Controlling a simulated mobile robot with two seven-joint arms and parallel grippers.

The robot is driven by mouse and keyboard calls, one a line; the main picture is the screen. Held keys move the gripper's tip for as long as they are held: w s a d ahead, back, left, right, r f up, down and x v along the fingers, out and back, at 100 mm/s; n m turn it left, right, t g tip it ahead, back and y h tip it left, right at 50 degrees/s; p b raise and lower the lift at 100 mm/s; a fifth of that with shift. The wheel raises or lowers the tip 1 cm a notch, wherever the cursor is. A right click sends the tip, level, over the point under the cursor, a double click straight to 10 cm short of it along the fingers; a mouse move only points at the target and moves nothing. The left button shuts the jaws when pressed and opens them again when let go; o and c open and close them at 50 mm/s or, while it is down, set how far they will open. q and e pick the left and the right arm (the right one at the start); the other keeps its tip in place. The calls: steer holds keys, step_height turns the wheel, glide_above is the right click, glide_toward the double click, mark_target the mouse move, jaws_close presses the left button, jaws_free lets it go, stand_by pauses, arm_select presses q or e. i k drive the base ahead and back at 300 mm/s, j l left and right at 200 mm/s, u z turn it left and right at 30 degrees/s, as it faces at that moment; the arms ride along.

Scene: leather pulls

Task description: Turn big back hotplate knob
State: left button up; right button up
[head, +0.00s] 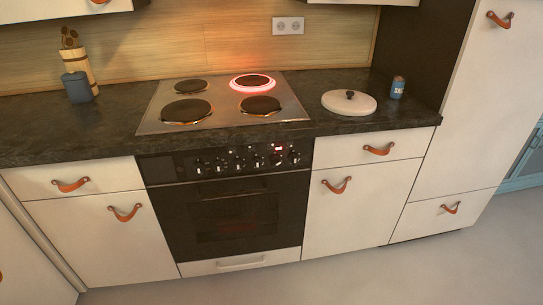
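The stove's hob (220,103) is a steel plate with dark hotplates set into the black counter. The back right hotplate (252,81) has a glowing red ring around it. The back left hotplate (190,86) and the front hotplates, left (186,111) and right (260,105), are dark. A row of several small knobs (239,163) runs along the black control panel under the counter edge, with a small red lit display (277,149) near its right end. The knob markings are too small to read. Neither of my grippers is in view.
The oven door (235,215) below the panel is shut. Cream drawers and cupboards with leather pulls flank it, all shut. On the counter stand a white lidded dish (349,102), a blue salt pot (397,88), a grey-blue jar (77,87) and a utensil holder (80,62). Floor in front is clear.

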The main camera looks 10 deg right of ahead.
mark_target(275, 161)
steer(key=i+j, duration=0.3)
steer(key=i+j+z, duration=0.1)
steer(key=i+j, duration=0.2)
steer(key=j, duration=0.2)
steer(key=i+j, duration=0.3)
steer(key=j+z, duration=0.05)
steer(key=j, duration=0.05)
